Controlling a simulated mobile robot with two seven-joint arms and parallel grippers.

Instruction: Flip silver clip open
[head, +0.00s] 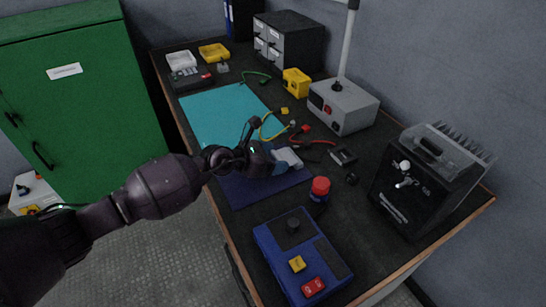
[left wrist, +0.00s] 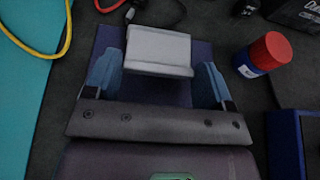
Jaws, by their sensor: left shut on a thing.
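A silver-white block-shaped piece, which I take as the silver clip (head: 289,157), lies over the dark blue mat (head: 240,190) on the workbench. In the left wrist view the clip (left wrist: 158,50) sits between the two blue finger pads of my left gripper (left wrist: 160,75), with a lip along its near edge. My left gripper (head: 273,161) is shut on the clip, low over the mat. The clip's underside and any hinge are hidden. My right gripper is not in view.
A red-capped blue can (head: 319,188) stands close to the right of the gripper. A blue control box (head: 300,255) is nearer the front. Red and yellow leads (head: 270,128) lie just behind. A black heatsinked unit (head: 425,175) stands at the right.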

